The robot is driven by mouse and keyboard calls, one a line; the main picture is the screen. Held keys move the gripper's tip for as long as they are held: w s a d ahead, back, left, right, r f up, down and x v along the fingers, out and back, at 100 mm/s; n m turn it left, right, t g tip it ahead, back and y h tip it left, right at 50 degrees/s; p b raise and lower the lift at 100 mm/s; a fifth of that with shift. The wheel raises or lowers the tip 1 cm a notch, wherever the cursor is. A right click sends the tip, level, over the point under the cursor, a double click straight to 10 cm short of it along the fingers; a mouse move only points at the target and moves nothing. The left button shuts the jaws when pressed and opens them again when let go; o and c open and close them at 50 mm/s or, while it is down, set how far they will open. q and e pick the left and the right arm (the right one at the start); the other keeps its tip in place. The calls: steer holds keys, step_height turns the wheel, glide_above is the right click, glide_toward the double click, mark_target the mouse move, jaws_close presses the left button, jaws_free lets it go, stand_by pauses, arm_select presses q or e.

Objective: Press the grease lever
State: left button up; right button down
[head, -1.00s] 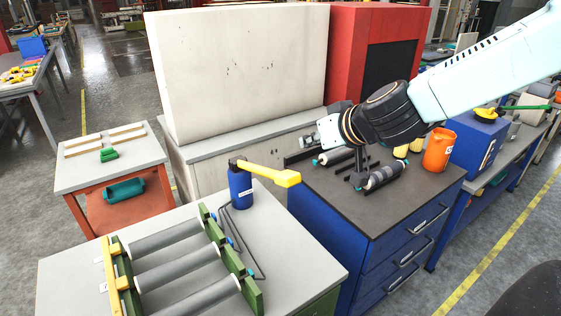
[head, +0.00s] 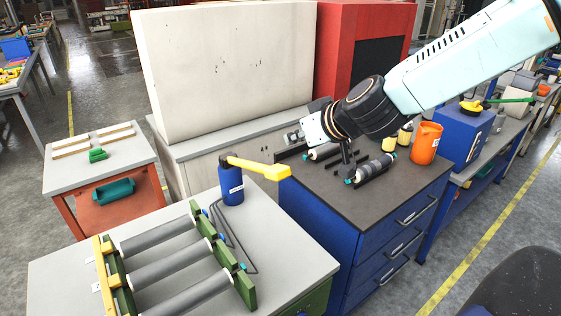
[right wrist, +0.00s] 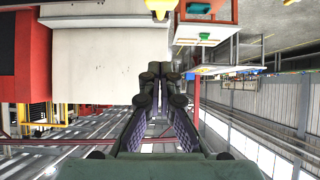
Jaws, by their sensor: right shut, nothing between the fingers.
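The grease lever is a yellow bar (head: 262,169) on top of a blue canister (head: 232,188), which stands upright on the grey-topped table. Its yellow end also shows at the top edge of the right wrist view (right wrist: 160,7). My right gripper (head: 318,103) is above and to the right of the lever in the head view, apart from it and close to the white cabinet. Its fingers (right wrist: 163,75) are shut and empty in the right wrist view. In the head view its own wrist partly hides them. My left gripper is out of view.
The white cabinet (head: 225,65) stands behind. A grey rack of rollers (head: 165,262) lies on the front table. A blue drawer unit (head: 375,245) with small rollers and an orange jug (head: 426,143) stands to the right. An orange cart (head: 72,208) stands at the left.

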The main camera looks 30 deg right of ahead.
steer(key=b, duration=0.4)
glide_above(281, 168)
step_height(281, 168, down, 4)
steer(key=shift+f, duration=0.1)
steer(key=shift+w+f, duration=0.3)
steer(key=shift+w, duration=0.25)
step_height(281, 168, down, 4)
steer(key=shift+s+r, duration=0.1)
steer(key=shift+r, duration=0.15)
steer(key=shift+s+f, duration=0.25)
steer(key=shift+s, duration=0.15)
